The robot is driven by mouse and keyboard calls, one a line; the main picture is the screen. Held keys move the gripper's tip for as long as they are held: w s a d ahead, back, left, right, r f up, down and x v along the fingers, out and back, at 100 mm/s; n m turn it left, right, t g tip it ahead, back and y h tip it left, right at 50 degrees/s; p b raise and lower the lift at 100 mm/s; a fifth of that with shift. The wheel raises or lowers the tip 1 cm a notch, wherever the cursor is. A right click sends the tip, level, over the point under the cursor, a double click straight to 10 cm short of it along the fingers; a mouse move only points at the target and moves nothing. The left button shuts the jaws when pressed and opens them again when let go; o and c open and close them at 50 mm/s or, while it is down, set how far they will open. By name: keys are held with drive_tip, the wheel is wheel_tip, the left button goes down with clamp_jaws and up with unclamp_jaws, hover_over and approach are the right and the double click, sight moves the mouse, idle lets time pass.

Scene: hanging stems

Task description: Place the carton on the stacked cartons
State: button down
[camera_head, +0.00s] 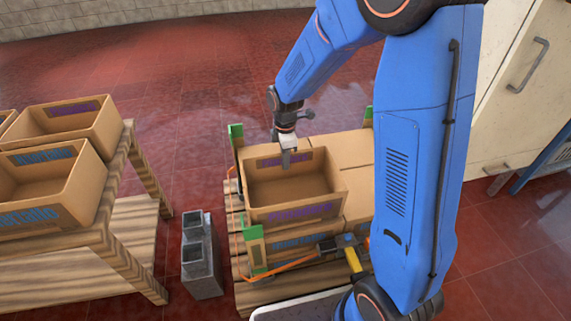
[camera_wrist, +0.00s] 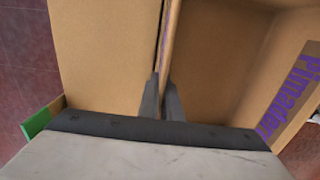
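An open brown carton (camera_head: 293,190) with purple lettering is on the pallet stack at its left side. My gripper (camera_head: 286,164) points down at the carton's far wall. In the wrist view my gripper (camera_wrist: 162,90) has its fingers close on either side of the thin carton wall (camera_wrist: 171,45), shut on it. The carton's inside and purple lettering show at the right there. Below it is a stacked carton with blue lettering (camera_head: 290,243). Closed-looking stacked cartons (camera_head: 345,150) stand at its right. I cannot tell whether the held carton fully rests on the one below.
The wooden pallet (camera_head: 245,298) has green corner pieces (camera_head: 236,131) and an orange strap (camera_head: 232,215). A grey concrete block (camera_head: 200,255) stands left of it. A wooden table (camera_head: 130,165) with open cartons (camera_head: 70,120) is at the left. A pale cabinet (camera_head: 515,80) is at the right.

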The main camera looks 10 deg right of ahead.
drive_tip(key=shift+f, duration=0.85)
drive_tip(key=c, duration=2)
unclamp_jaws()
wheel_tip(320, 180, up, 12)
drive_tip(key=shift+f, duration=0.1)
drive_tip(key=s+d+r+m+t, duration=0.1)
drive_tip(key=s+d+r+m, duration=0.35)
drive_tip(key=s, duration=0.25)
drive_tip(key=s+d+r+m+t, duration=0.1)
drive_tip(key=s+d+r+m, duration=0.25)
drive_tip(key=s+r, duration=0.3)
drive_tip(key=shift+s+d+r+m+t, duration=0.1)
drive_tip(key=shift+s+d+m+t, duration=0.5)
drive_tip(key=shift+s+m, duration=1.6)
drive_tip(key=shift+s+d+r+m+t, duration=0.25)
drive_tip(key=shift+s+d+m, duration=0.75)
drive_tip(key=shift+s, duration=2.2)
drive_tip(key=shift+s+d+m+t, duration=0.55)
drive_tip(key=shift+s+m, duration=1.25)
drive_tip(key=shift+s, duration=0.9)
